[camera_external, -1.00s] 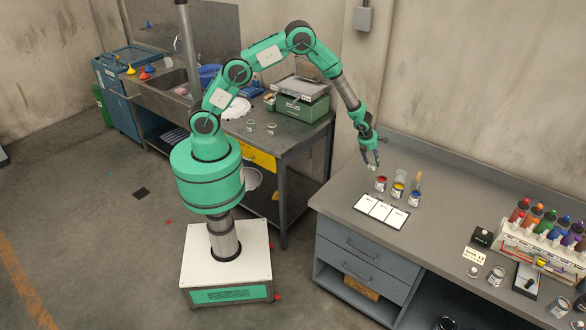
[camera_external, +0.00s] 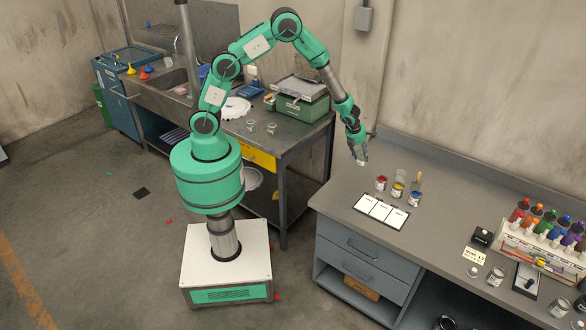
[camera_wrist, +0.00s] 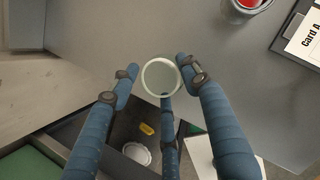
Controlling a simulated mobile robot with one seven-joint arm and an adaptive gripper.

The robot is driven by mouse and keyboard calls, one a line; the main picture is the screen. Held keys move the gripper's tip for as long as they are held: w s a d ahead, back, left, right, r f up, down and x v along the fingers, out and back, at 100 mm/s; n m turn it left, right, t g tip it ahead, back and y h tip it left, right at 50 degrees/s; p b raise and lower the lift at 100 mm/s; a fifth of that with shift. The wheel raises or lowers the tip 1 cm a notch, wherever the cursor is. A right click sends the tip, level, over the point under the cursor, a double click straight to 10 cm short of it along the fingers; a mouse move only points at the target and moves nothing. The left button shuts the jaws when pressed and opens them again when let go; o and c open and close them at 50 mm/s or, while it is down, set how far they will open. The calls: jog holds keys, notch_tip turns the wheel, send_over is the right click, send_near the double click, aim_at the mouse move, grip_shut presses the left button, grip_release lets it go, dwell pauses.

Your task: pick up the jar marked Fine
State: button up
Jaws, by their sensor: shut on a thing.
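A small clear glass jar with a round rim (camera_wrist: 160,76) sits between the blue fingers of my gripper (camera_wrist: 158,82) in the wrist view, seen from above. My gripper is shut on it. In the external view my gripper (camera_external: 361,156) is above the back left part of the grey bench, with the pale jar at its tips. No marking on the held jar can be read, so I cannot tell whether it says Fine. Two more small jars (camera_external: 250,126) (camera_external: 272,128) stand on the metal table, their labels too small to read.
The grey bench (camera_external: 450,200) holds open paint cans in red (camera_external: 381,184), yellow (camera_external: 397,190) and blue (camera_external: 414,199), a clear container (camera_external: 401,175) and white cards (camera_external: 380,210). A rack of coloured bottles (camera_external: 540,240) stands at right. The bench's middle has free room.

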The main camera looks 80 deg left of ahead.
jog(key=s+b, duration=0.1)
jog(key=s, duration=0.8)
jog(key=shift+d+r, duration=0.15)
jog(key=shift+r, duration=0.25)
